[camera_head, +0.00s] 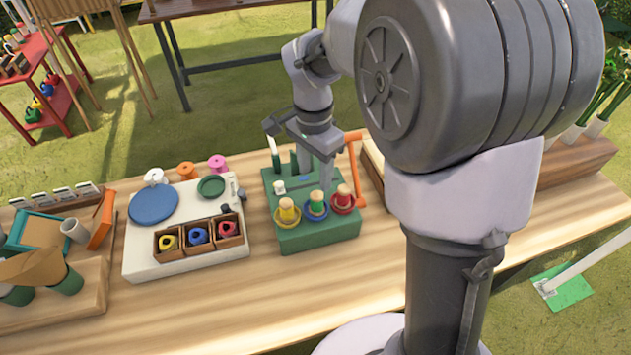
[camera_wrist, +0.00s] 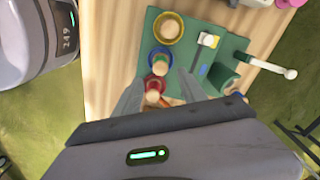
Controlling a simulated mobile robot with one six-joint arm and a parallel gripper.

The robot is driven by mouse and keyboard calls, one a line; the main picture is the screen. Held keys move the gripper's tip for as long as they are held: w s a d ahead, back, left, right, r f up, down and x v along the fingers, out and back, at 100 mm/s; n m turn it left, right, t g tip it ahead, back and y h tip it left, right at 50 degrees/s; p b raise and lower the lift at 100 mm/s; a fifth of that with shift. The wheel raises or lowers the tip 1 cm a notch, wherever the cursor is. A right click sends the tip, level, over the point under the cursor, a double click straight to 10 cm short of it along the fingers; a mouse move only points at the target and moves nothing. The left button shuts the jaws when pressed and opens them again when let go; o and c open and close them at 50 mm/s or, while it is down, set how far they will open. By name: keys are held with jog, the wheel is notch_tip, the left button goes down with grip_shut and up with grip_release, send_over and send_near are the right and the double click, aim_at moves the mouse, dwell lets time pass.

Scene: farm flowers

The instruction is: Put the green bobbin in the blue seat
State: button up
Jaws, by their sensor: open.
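A green board (camera_head: 318,236) on the table carries a yellow, a blue and a red seat in a row. The green bobbin (camera_head: 316,207) with a pale wooden top appears upright in the blue seat (camera_head: 317,216). A yellow bobbin (camera_head: 287,214) stands in the yellow seat and a red bobbin (camera_head: 343,199) in the red seat. My gripper (camera_head: 318,178) is above the board, with its fingers spread. In the wrist view, my gripper (camera_wrist: 159,78) is open near the red end of the row, and the blue seat (camera_wrist: 160,56) shows just beyond the fingertips.
Left of the board, a white tray (camera_head: 141,262) holds a blue disc (camera_head: 153,204) and small boxes of yellow, blue and pink pieces. Spools stand behind it. An orange upright tool (camera_head: 356,175) stands close to my gripper. Bare tabletop (camera_head: 240,315) lies in front.

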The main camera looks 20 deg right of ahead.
jog(key=s+a+r+n+t+y, duration=0.1)
jog(key=s+a+r+n+t, duration=0.1)
jog(key=s, duration=0.7)
jog(key=s+a+r+n+t+y, duration=0.1)
jog(key=s+r+n+t, duration=0.3)
jog(key=s+r, duration=0.5)
jog(key=shift+s+a+n, duration=0.4)
jog(key=shift+s+n, duration=0.15)
jog(key=shift+n, duration=0.55)
